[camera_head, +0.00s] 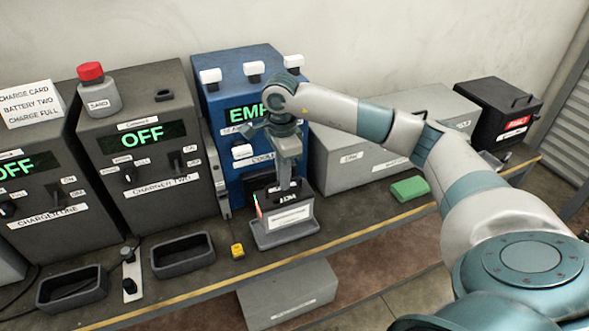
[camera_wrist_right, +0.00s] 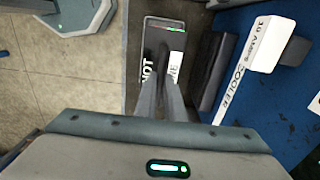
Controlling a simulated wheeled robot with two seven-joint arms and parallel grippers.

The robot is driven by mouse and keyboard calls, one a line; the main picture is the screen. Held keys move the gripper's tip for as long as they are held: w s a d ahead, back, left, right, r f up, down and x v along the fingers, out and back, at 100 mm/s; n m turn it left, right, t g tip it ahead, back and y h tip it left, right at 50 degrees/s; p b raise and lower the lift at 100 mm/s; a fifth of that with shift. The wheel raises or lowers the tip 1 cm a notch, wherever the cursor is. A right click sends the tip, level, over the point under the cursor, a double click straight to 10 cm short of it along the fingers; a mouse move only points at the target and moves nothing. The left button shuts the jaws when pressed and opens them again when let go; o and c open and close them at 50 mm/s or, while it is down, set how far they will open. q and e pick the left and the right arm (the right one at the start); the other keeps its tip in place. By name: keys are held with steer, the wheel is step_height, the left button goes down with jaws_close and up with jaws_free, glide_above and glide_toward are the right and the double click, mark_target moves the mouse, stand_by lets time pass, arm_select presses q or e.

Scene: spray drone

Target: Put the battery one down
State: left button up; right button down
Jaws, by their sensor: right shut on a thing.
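The battery (camera_head: 270,198) is a dark block with a light strip on its side, in front of the blue cooler. It is at a grey, white-labelled holder (camera_head: 287,235) on the bench; I cannot tell whether it rests there. My right gripper (camera_head: 285,186) points down from above and is shut on the battery's top. My left gripper is out of view.
The blue cooler (camera_head: 225,98) stands close behind. Charger one (camera_head: 45,165) and charger two (camera_head: 140,150) read OFF at left, with two empty black trays (camera_head: 183,254) before them. A yellow object (camera_head: 237,250) and a green block (camera_head: 409,189) flank the holder. The bench's front edge is near.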

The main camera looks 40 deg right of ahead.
mark_target(283, 193)
steer(key=shift+w+a, duration=0.15)
steer(key=shift+w, duration=0.05)
steer(key=shift+f, duration=0.1)
step_height(283, 193, down, 2)
steer(key=shift+p, duration=0.85)
steer(key=shift+f+p, duration=0.3)
steer(key=shift+f, duration=0.55)
steer(key=shift+f, duration=0.1)
steer(key=c, duration=1.8)
jaws_free()
steer(key=shift+s+f, duration=0.1)
steer(key=shift+s, duration=0.05)
steer(key=shift+c, duration=0.2)
